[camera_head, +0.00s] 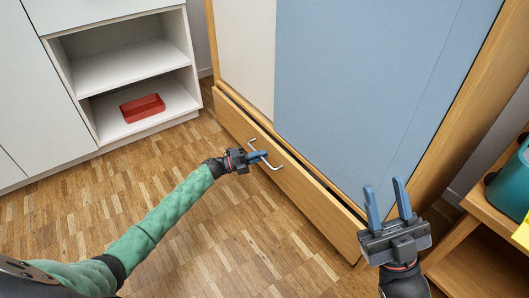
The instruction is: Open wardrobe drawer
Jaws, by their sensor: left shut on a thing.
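The wardrobe (370,80) has a blue and a cream panel in a wooden frame. Its wooden drawer (315,206) runs along the bottom, with a metal bar handle (276,167) on its front. The drawer front seems to stand out a little from the frame; how far is hard to tell. My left gripper (264,155), on the green-sleeved arm, is shut on the handle. My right gripper (387,188) is open and empty in front of the wardrobe's right part, its fingers pointing up in the picture.
A white cabinet (90,38) with open shelves stands at the left, holding a red tray (142,107). A wooden shelf unit (462,240) with a teal object (510,185) is close to my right arm. The parquet floor (225,235) before the drawer is clear.

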